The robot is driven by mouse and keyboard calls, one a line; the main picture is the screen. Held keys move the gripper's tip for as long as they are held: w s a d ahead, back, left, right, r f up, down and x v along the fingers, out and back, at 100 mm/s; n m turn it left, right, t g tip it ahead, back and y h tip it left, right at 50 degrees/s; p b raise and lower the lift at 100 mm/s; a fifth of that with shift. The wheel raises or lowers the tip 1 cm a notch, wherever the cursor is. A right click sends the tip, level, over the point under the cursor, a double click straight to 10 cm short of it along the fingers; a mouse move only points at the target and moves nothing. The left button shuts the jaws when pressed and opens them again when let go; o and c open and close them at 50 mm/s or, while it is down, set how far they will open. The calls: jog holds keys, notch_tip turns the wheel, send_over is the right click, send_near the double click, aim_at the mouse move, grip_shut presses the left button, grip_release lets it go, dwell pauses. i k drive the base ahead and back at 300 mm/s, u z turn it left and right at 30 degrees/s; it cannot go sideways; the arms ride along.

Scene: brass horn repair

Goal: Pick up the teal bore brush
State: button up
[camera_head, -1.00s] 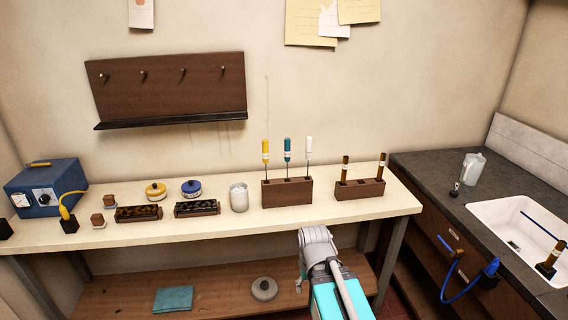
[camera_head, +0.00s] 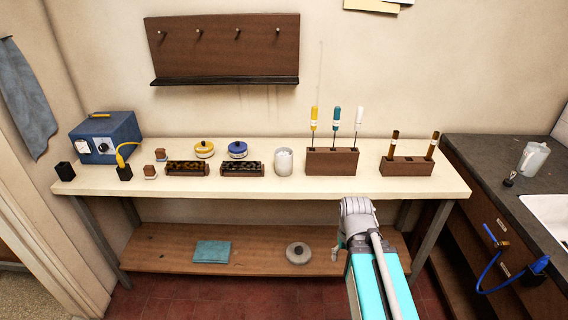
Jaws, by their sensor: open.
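The teal bore brush (camera_head: 336,118) stands upright, handle up, in the middle of a dark wooden block (camera_head: 332,163) on the workbench. Its thin shaft goes down into the block. A yellow-handled brush (camera_head: 314,116) stands to its left and a white-handled one (camera_head: 358,117) to its right, both apart from it. A grey and turquoise part of my arm shows in front of the bench, below and right of the block. My gripper's fingers do not show.
Right of the block, a second wooden block (camera_head: 405,167) holds two brown-handled tools. A white cup (camera_head: 284,161) stands close on the left. The cream bench top (camera_head: 250,187) has a clear strip along its front. A dark counter (camera_head: 505,170) with a sink is at right.

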aim_at(337, 109)
jog(key=z, duration=0.35)
jog(key=k, duration=0.9)
jog(key=z, duration=0.55)
jog(key=k, duration=0.45)
jog(key=z, duration=0.5)
jog(key=i, duration=1.75)
jog(key=u, duration=0.8)
jog(key=i, duration=0.5)
jog(key=u, duration=0.4)
